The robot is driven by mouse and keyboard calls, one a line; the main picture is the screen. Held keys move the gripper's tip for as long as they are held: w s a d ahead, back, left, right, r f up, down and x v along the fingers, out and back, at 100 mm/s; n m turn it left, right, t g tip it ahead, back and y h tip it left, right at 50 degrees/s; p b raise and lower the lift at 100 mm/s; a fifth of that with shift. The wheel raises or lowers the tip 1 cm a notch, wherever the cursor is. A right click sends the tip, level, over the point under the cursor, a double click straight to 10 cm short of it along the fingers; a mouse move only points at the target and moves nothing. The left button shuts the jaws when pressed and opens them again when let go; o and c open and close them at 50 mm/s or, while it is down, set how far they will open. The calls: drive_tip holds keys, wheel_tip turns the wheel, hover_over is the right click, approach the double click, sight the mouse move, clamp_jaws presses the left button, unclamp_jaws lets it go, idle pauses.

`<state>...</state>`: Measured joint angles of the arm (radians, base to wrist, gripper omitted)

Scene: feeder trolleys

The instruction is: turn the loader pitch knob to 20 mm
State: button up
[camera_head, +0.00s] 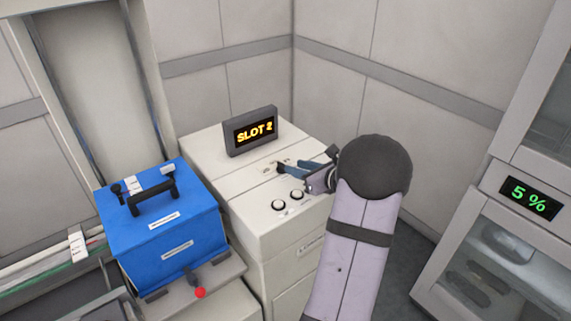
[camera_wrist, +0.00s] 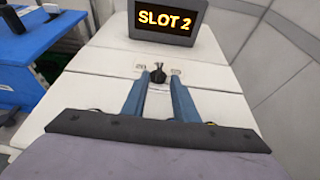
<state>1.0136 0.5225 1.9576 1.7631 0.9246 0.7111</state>
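The black pitch knob (camera_head: 281,168) stands on the cream top of the loader cabinet (camera_head: 245,205), in front of the display. In the wrist view the knob (camera_wrist: 158,75) sits between the tips of my two blue fingers, with a narrow gap showing on each side. My gripper (camera_head: 299,168) reaches in from the right in the head view and is open; in the wrist view its fingertips (camera_wrist: 158,84) lie close to the knob. Small markings (camera_wrist: 141,67) flank the knob but are too small to read, so its setting cannot be told.
A display (camera_head: 251,131) reading "SLOT 2" stands behind the knob. A blue case (camera_head: 190,225) with a black handle stands to the left. A glass-fronted cabinet showing "5 %" (camera_head: 530,199) is at the right.

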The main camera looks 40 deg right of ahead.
sight(282, 164)
drive_tip(key=shift+p+x, duration=1.15)
drive_tip(key=shift+x, duration=2.25)
clamp_jaws()
